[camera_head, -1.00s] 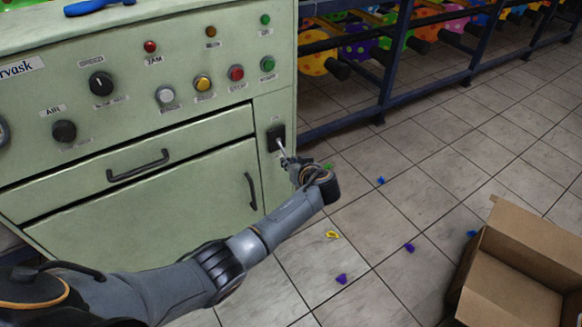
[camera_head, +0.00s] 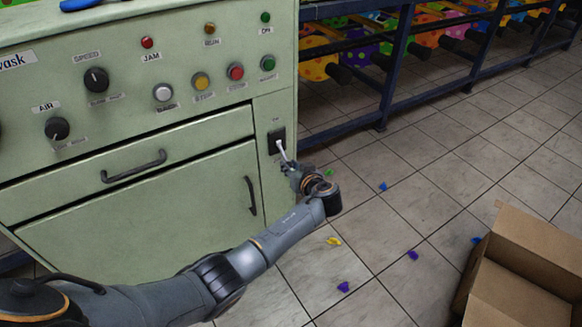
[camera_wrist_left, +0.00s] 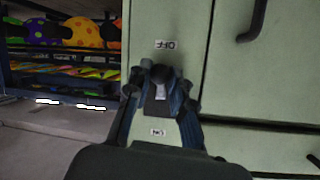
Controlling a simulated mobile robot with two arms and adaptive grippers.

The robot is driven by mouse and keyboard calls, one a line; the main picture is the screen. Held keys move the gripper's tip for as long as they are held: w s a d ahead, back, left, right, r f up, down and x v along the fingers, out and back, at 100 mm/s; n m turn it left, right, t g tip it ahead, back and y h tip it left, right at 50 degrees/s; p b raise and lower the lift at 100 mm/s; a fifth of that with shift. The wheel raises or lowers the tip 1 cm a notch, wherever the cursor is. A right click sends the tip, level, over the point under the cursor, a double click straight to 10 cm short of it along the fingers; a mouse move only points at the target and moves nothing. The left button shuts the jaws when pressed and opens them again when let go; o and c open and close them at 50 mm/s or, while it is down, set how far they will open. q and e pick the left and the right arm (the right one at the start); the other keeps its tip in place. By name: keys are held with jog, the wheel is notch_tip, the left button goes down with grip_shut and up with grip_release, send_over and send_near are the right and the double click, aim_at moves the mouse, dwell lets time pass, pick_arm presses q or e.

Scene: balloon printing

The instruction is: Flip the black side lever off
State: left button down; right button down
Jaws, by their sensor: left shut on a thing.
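The black side lever's switch plate (camera_head: 277,139) is on the right side of the green machine's front, below the green button. Its pale lever (camera_head: 282,150) slants out and downward to my left gripper (camera_head: 288,166). In the left wrist view, the lever (camera_wrist_left: 161,91) stands between the two fingers of my left gripper (camera_wrist_left: 160,80), with a dark round end toward the OFF label (camera_wrist_left: 165,44). The ON label (camera_wrist_left: 158,132) is on the opposite side. Both labels look upside down there. The left gripper is shut on the lever. My right gripper is not in view.
The machine (camera_head: 140,210) has a drawer handle (camera_head: 134,166) and a door handle (camera_head: 250,195) near my left arm. A blue rack (camera_head: 385,90) with balloons stands at right. An open cardboard box (camera_head: 520,265) and small coloured pieces lie on the tiled floor.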

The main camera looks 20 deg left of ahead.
pick_arm(q)
jog(key=shift+s+a+f, duration=0.1)
jog(key=shift+f, duration=0.05)
jog(key=c, duration=1.2)
grip_release()
jog(key=shift+o, duration=0.2)
jog(key=v, duration=1.2)
